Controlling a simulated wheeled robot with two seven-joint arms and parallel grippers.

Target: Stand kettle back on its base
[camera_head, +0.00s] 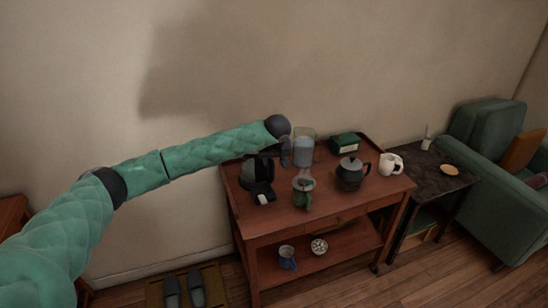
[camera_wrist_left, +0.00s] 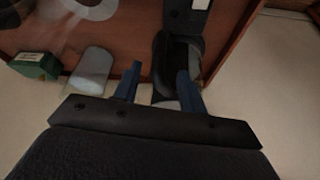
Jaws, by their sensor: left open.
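A black kettle-like appliance (camera_head: 256,170) stands at the left end of the red-brown cart. A dark low part with a pale patch (camera_head: 263,198) lies at its front; I cannot tell whether this is the base. My left gripper (camera_head: 286,152) reaches in above the cart, just right of the black appliance and partly in front of a clear jug. In the left wrist view the two blue fingers (camera_wrist_left: 159,74) are apart, with the dark appliance (camera_wrist_left: 165,55) beyond and near the right finger; contact cannot be told. A dark grey lidded pot (camera_head: 350,175) stands upright at right of centre.
The cart top (camera_head: 330,200) also holds a clear jug (camera_head: 304,147), a grey-green mug (camera_head: 303,191), a green box (camera_head: 345,143) and a white pitcher (camera_head: 389,164). A blue-grey cup (camera_head: 287,256) and bowl (camera_head: 319,246) are on the lower shelf. A wall stands behind.

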